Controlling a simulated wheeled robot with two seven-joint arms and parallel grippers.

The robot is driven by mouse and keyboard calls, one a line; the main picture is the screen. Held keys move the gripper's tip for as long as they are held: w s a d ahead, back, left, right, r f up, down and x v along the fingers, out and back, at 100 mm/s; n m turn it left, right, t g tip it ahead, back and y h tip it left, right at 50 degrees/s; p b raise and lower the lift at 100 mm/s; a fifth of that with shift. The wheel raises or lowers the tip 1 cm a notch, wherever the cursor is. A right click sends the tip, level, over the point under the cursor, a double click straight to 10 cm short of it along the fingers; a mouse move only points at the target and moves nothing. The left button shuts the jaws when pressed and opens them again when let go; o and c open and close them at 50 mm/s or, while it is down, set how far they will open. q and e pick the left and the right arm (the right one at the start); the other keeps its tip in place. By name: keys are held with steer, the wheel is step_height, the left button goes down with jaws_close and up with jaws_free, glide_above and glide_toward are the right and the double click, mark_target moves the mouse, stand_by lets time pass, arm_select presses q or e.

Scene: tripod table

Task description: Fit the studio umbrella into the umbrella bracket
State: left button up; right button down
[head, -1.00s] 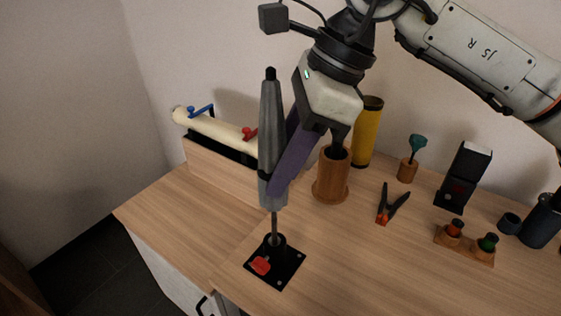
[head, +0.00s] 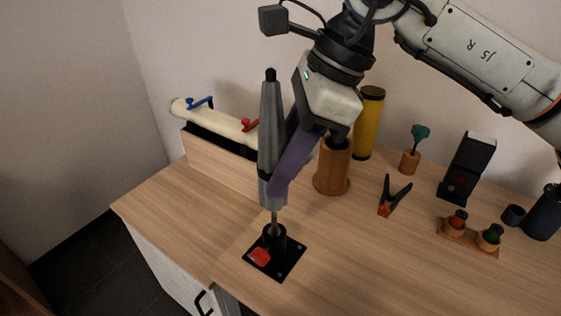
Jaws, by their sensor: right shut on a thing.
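The studio umbrella (head: 271,130) is grey, folded and upright, with a black tip at the top and a thin metal shaft below. My right gripper (head: 285,180), with purple fingers, is shut on its folded canopy from the right. The umbrella bracket (head: 285,262) is a black square plate with a black round socket and a red knob, on the table. The shaft's lower end meets the socket's top; how deep it sits inside I cannot tell. My left gripper is not in view.
A wooden cup (head: 333,170) and a yellow cylinder (head: 368,125) stand behind the gripper. A clamp (head: 393,197) lies to the right, with a wooden two-cup holder (head: 468,236) beyond. A cream roll (head: 215,122) rests on a wooden stand at the left. The table's front-left is clear.

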steer(key=c, duration=1.2)
jaws_free()
steer(key=shift+f, duration=0.1)
steer(key=shift+d+r, duration=0.15)
steer(key=shift+r, duration=0.25)
arm_select(q)
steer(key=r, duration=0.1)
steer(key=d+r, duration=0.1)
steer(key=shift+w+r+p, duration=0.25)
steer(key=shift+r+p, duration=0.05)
steer(key=shift+p, duration=0.05)
arm_select(e)
steer(key=v, duration=0.9)
steer(key=shift+d+r, duration=0.15)
steer(key=shift+r, duration=0.05)
